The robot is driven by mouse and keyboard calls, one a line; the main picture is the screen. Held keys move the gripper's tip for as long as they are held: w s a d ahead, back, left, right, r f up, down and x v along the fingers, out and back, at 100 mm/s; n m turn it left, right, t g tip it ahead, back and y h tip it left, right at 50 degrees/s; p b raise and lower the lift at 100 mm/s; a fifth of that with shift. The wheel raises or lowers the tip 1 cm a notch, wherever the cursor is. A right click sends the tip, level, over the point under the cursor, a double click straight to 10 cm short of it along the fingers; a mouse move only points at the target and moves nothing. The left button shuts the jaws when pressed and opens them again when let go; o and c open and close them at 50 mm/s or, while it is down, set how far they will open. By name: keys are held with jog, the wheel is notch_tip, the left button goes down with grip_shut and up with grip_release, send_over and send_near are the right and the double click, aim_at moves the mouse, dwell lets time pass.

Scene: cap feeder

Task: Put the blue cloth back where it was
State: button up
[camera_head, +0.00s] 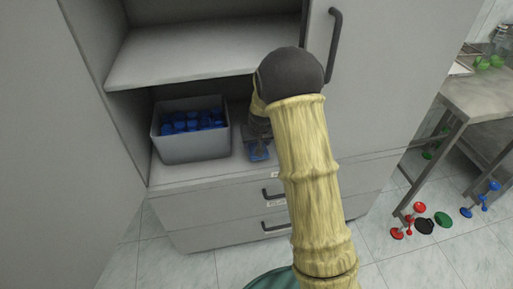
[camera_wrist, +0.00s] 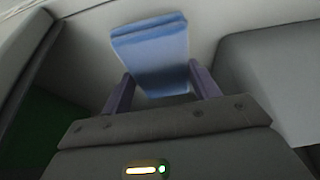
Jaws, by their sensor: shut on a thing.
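The blue cloth (camera_wrist: 152,45) is a folded, flat blue piece between the two fingers of my gripper (camera_wrist: 160,72) in the wrist view. My gripper is shut on it. In the head view the cloth (camera_head: 258,152) shows at the end of my gripper (camera_head: 258,143), inside the lower cabinet compartment, right of the grey bin. It is low over the compartment floor (camera_head: 190,172); I cannot tell whether it touches. My arm hides part of the compartment's right side.
The grey bin (camera_head: 195,149) of blue caps stands close on the left. The upper shelf (camera_head: 200,52) overhangs the compartment. A closed door with a dark handle (camera_head: 335,40) is at the right, drawers are below. Coloured caps lie by a side table (camera_head: 485,95).

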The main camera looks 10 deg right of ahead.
jog(key=shift+w, duration=0.15)
jog(key=shift+w, duration=0.3)
jog(key=shift+s+f+b, duration=0.1)
jog(key=shift+f+b, duration=0.5)
jog(key=shift+f, duration=1.1)
jog(key=shift+f, duration=0.15)
jog(key=o, duration=0.9)
jog(key=shift+o, duration=0.2)
